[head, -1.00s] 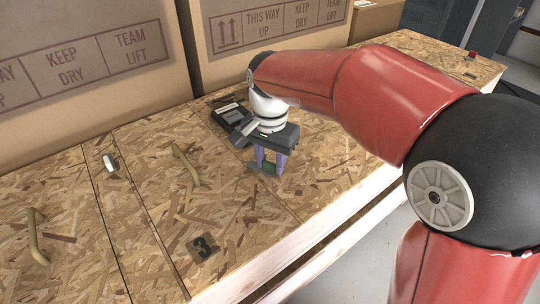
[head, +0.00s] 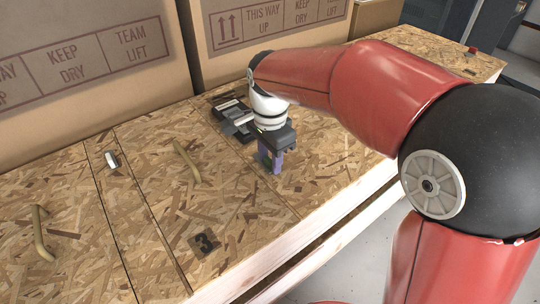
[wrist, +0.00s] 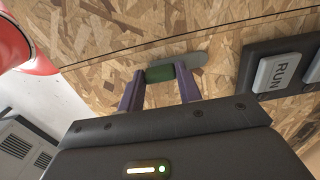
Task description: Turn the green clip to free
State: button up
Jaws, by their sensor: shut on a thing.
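The green clip (wrist: 160,74) lies on the wooden board beside a seam, with a rounded grey end (wrist: 194,60) showing past it. My gripper (wrist: 158,79) has its purple fingers shut on the green clip, one finger at each side. In the head view my gripper (head: 270,162) points down at the board. Its fingers nearly line up there and hide most of the clip.
A dark panel with pale buttons (head: 226,105) lies just behind my gripper; one button reads RUN (wrist: 275,73). A silver clip (head: 111,160), wooden handles (head: 187,161) and a number 3 plate (head: 204,243) are to the left. Large cardboard boxes (head: 265,38) stand behind.

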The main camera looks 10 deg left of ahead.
aim_at(270, 160)
jog(key=o, duration=1)
jog(key=shift+r+p, duration=0.35)
jog(key=shift+r, duration=3.6)
